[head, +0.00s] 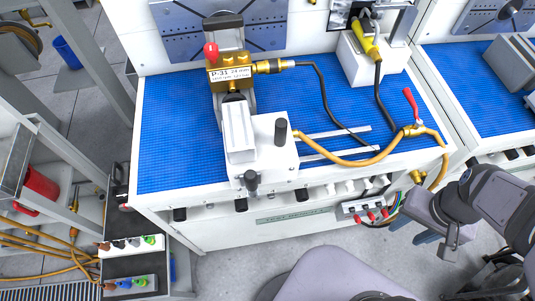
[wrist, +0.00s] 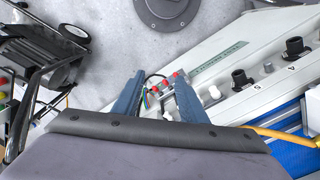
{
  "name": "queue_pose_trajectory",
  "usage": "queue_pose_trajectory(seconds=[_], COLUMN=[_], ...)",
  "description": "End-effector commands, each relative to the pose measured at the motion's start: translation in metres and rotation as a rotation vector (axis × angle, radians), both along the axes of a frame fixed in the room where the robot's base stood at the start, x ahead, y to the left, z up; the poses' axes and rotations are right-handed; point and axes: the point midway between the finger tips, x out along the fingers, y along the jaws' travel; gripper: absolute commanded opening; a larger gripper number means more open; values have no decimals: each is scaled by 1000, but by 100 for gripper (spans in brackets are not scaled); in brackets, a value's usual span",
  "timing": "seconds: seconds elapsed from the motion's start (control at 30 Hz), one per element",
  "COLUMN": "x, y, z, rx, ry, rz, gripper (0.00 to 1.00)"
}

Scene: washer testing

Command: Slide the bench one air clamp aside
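The likely air clamp is a white block (head: 275,155) with black knobs, on the blue mat of the near bench (head: 170,160). I cannot confirm this from a label. It sits by two pale rails and against a brass valve body (head: 231,74) marked P-31, which has a red lever. A yellow hose (head: 350,162) runs from the block's right side to a red-handled valve (head: 411,105). My gripper (head: 410,229) is at the right, in front of the bench and apart from the block. In the wrist view my gripper (wrist: 158,88) has its two blue fingers apart and nothing between them.
A white box with a yellow nozzle (head: 366,40) stands at the back right of the mat. Red-tipped fittings (head: 372,214) stick out of the bench front, near my gripper. A second bench (head: 480,80) stands to the right. The mat's left part is clear.

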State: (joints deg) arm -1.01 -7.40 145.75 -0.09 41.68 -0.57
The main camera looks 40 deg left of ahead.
Motion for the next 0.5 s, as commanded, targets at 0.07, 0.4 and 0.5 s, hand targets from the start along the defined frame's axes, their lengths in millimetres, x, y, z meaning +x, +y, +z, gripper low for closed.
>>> queue_pose_trajectory(seconds=[0.07, 0.4, 0.5], x=[9, 61, 62], y=[9, 131, 186], z=[10, 94, 123], rx=[0, 0, 1], ry=[-2, -1, -1], rz=[50, 567, 762], gripper=[39, 39, 39])
